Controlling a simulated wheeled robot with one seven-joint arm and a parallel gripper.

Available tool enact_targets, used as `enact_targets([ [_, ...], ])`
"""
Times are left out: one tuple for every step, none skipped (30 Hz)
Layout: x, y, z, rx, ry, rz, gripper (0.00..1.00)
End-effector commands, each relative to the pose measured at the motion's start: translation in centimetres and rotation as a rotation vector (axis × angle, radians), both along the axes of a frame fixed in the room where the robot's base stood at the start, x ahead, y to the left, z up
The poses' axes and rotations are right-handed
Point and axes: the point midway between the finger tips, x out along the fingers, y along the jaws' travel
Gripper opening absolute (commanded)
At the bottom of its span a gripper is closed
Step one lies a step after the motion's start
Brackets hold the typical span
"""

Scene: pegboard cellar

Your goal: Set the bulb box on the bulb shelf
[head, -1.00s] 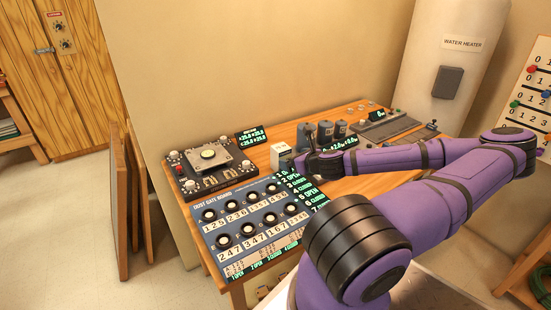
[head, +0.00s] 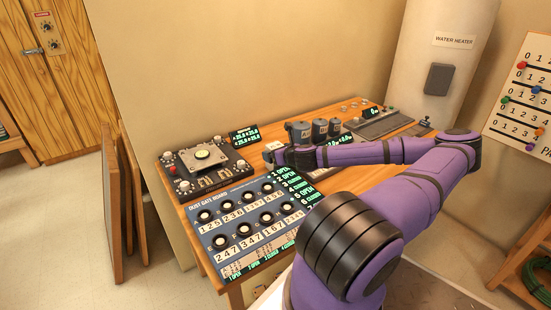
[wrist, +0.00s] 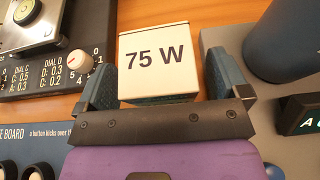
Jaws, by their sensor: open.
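The bulb box is a small white box marked "75 W" (wrist: 157,60), standing on the wooden workbench. In the head view the bulb box (head: 274,146) is mostly hidden behind my gripper. My gripper (wrist: 160,82) is open, with one dark blue finger on each side of the box. Whether the fingers touch it I cannot tell. In the head view my gripper (head: 279,154) is low over the bench at the box. I cannot make out a bulb shelf in either view.
A dust gate board (head: 250,215) with several knobs lies in front of the box. A dial device (head: 205,160) is to its left. A water heater (head: 440,70) stands behind the bench's right end.

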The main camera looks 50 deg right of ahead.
Motion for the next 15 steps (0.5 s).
enact_targets([
  [0.56, -0.09, -0.23, 0.000, 0.000, 0.001, 0.94],
  [0.77, -0.13, -0.32, 0.000, 0.000, 0.001, 0.94],
  [0.97, -0.21, -0.41, 0.000, 0.000, 0.001, 0.94],
  [1.08, -0.28, -0.46, 0.000, 0.000, 0.000, 0.94],
  [1.16, -0.31, -0.50, 0.000, 0.000, 0.000, 0.94],
  [1.20, -0.33, -0.52, 0.000, 0.000, 0.000, 0.94],
  [1.21, -0.33, -0.52, 0.000, 0.000, 0.000, 0.94],
  [1.20, -0.33, -0.52, 0.000, 0.000, 0.000, 0.94],
  [1.19, -0.33, -0.51, 0.000, 0.000, 0.000, 0.94],
  [1.19, -0.32, -0.50, 0.000, 0.000, 0.000, 0.94],
  [1.19, -0.32, -0.50, 0.000, 0.000, 0.000, 0.94],
  [1.19, -0.32, -0.50, 0.000, 0.000, 0.000, 0.89],
  [1.18, -0.32, -0.50, 0.000, 0.000, 0.000, 0.82],
  [1.18, -0.32, -0.50, 0.000, 0.000, 0.000, 0.75],
  [1.18, -0.32, -0.50, 0.000, 0.000, 0.000, 0.66],
])
